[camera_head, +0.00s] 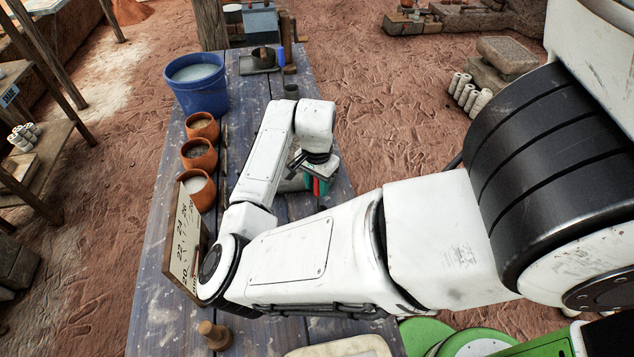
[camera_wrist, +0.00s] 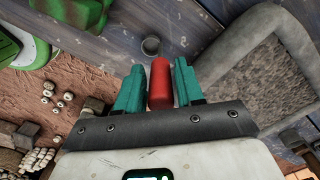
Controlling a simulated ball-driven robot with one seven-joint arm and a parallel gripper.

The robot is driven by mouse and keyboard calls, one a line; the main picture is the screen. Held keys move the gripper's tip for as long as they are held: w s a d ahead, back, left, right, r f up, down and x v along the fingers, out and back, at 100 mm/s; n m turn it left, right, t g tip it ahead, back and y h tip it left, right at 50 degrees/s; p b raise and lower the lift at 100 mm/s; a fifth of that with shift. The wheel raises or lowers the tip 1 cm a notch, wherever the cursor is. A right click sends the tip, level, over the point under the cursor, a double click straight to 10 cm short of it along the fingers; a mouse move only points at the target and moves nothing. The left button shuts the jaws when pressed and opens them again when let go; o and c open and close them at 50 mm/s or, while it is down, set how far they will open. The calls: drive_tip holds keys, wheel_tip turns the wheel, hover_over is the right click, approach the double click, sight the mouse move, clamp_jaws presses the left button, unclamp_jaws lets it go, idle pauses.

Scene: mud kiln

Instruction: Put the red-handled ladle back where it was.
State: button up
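The ladle's red handle (camera_wrist: 160,84) stands between my gripper's two teal fingers in the wrist view, and the fingers appear closed on its sides. My gripper (camera_wrist: 160,88) is over the table (camera_head: 160,300). In the head view the gripper (camera_head: 315,187) is partly hidden by my arm, and a little of the red handle (camera_head: 316,186) shows between the fingers. A small round grey cup shape (camera_wrist: 151,46) shows just beyond the handle in the wrist view. I cannot tell whether it is the ladle's bowl.
Orange pots (camera_head: 197,154) line the left table edge, with a blue bucket (camera_head: 195,86) behind them. A numbered board (camera_head: 183,240) leans near my elbow. A wooden stamp-like piece (camera_head: 214,335) stands in front. A grey rough-surfaced tray (camera_wrist: 258,36) lies right in the wrist view.

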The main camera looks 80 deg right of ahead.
drive_tip(key=shift+o, duration=1)
